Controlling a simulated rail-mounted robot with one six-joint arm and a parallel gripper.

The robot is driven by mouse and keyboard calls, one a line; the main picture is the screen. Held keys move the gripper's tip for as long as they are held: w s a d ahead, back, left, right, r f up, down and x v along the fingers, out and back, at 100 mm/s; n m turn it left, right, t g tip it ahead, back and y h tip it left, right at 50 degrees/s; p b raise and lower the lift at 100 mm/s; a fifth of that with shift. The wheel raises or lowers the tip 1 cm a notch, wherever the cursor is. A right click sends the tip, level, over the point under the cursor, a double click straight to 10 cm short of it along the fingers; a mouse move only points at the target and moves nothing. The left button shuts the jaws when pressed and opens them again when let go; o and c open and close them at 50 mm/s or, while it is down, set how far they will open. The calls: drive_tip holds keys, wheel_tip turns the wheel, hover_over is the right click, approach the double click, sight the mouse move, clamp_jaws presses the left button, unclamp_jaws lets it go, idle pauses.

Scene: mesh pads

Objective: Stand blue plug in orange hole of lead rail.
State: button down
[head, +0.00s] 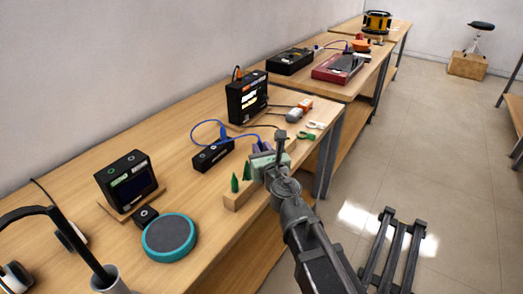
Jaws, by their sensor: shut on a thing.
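The lead rail (238,198) is a pale wooden block at the table's front edge, with green cone-shaped plugs standing on it. My gripper (263,158) is at the rail's far right end, over or just beside it. A small blue-violet piece, which looks like the blue plug (257,148), shows at my jaws, and a blue cable (238,137) runs up to it. My gripper is shut on it. The plug's lower end and the orange hole are hidden by my gripper, so I cannot tell whether they touch.
A black box (212,155) with the blue cable lies behind the rail. A black device (247,98) stands farther back. A teal-rimmed disc (168,238) and a small screen (127,183) are left. White and green clips (312,126) lie beyond my gripper.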

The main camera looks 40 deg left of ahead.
drive_tip(key=shift+f+b, duration=2.1)
drive_tip(key=shift+f, duration=0.05)
drive_tip(key=c, duration=0.9)
unclamp_jaws()
drive_tip(key=shift+r, duration=0.1)
drive_tip(key=shift+c, duration=0.2)
drive_tip(key=shift+s+d, duration=0.1)
drive_tip(key=v, duration=1)
drive_tip(key=shift+s+d, duration=0.15)
drive_tip(key=shift+d, duration=0.1)
